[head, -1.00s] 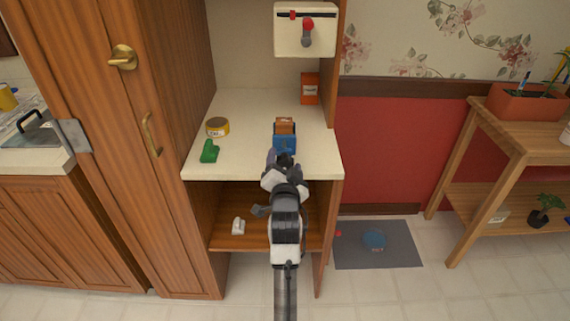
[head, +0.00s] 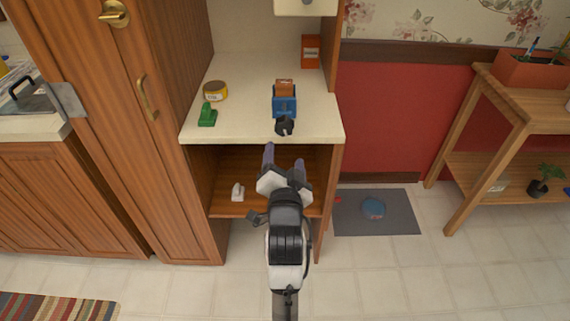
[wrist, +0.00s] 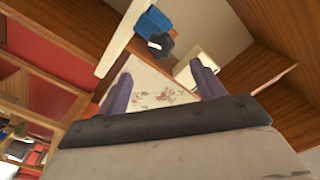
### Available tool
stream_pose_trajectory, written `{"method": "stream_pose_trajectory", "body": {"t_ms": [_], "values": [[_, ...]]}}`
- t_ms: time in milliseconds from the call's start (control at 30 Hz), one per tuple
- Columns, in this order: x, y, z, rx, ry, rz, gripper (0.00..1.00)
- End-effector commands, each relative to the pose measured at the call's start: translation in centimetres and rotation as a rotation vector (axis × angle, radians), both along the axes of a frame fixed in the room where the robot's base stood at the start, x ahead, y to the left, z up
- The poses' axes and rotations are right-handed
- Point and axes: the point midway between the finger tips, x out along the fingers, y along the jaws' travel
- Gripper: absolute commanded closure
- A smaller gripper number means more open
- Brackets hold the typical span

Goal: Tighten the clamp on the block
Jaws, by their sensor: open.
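The blue clamp (head: 284,105) stands on the cream counter of the wooden cabinet, with a brown block (head: 285,87) in it at its back. Its dark knob (head: 284,125) faces me near the counter's front edge. In the wrist view the blue clamp (wrist: 150,24) and dark knob (wrist: 161,44) show beyond the fingers. My gripper (head: 284,157) is open and empty, in front of the counter edge and apart from the knob. I cannot tell how firmly the clamp bears on the block.
A yellow tape roll (head: 215,91) and a green object (head: 207,115) lie left on the counter (head: 240,131). An orange box (head: 311,51) stands at the back right. Below, a white object (head: 237,192) sits on the shelf. A cabinet side wall bounds the counter at left.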

Motion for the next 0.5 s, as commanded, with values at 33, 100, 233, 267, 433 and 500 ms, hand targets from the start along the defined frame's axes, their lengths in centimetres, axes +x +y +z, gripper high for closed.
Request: {"method": "stream_pose_trajectory", "body": {"t_ms": [33, 100, 233, 267, 433, 500], "values": [[-0.4, 0.0, 0.4, 0.0, 0.001, 0.0, 0.32], [-0.9, 0.0, 0.3, 0.0, 0.001, 0.0, 0.32], [-1.4, 0.0, 0.3, 0.0, -0.001, 0.0, 0.32], [-1.4, 0.0, 0.3, 0.0, -0.001, 0.0, 0.32], [-1.5, 0.0, 0.2, 0.0, -0.001, 0.0, 0.32], [-1.5, 0.0, 0.2, 0.0, -0.002, 0.0, 0.32]]}}
